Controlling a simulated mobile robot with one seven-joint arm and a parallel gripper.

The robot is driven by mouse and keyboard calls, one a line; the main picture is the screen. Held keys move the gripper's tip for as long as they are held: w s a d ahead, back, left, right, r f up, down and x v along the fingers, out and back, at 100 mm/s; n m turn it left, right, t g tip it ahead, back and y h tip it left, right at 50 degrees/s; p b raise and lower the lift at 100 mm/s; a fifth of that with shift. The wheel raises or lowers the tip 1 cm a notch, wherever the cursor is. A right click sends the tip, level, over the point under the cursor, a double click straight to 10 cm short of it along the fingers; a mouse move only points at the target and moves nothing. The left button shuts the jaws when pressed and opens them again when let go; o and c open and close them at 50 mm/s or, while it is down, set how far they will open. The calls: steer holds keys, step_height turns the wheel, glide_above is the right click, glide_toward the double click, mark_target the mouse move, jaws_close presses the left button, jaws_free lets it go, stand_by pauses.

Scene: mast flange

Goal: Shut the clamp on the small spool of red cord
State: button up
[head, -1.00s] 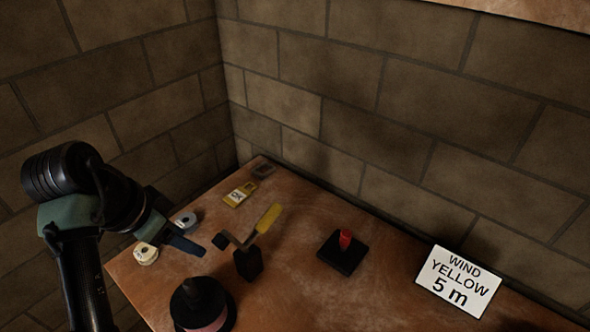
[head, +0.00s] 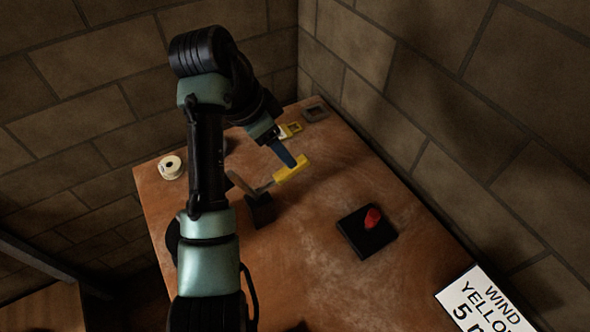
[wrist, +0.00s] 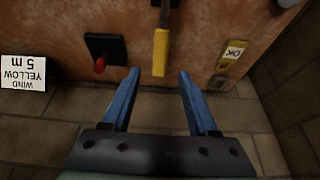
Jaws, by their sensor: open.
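The clamp stands on a dark block (head: 260,208), with a metal lever and a yellow handle (head: 291,169). The handle also shows in the wrist view (wrist: 160,52), its near end between my fingertips. My gripper (head: 283,154) is open, with blue fingers apart on both sides of the handle end in the wrist view (wrist: 159,74). I see no grip on it. A dark edge (head: 171,240) left of my arm may be the spool; my arm hides the rest, including any cord. I cannot tell how the clamp meets the spool.
A black square base (head: 353,240) with a red knob (head: 372,217) stands right of the clamp. A sign (head: 482,303) reads WIND YELLOW 5 m. A white roll (head: 172,167), a yellow OK tag (head: 290,130) and a grey item (head: 314,110) lie near the edges. Brick walls stand behind.

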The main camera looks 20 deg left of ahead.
steer(key=p+x, duration=0.1)
steer(key=x, duration=0.6)
steer(key=shift+w+d+f, duration=0.1)
steer(key=shift+w+f, duration=0.05)
steer(key=shift+f, duration=0.15)
jaws_close()
stand_by(1.0)
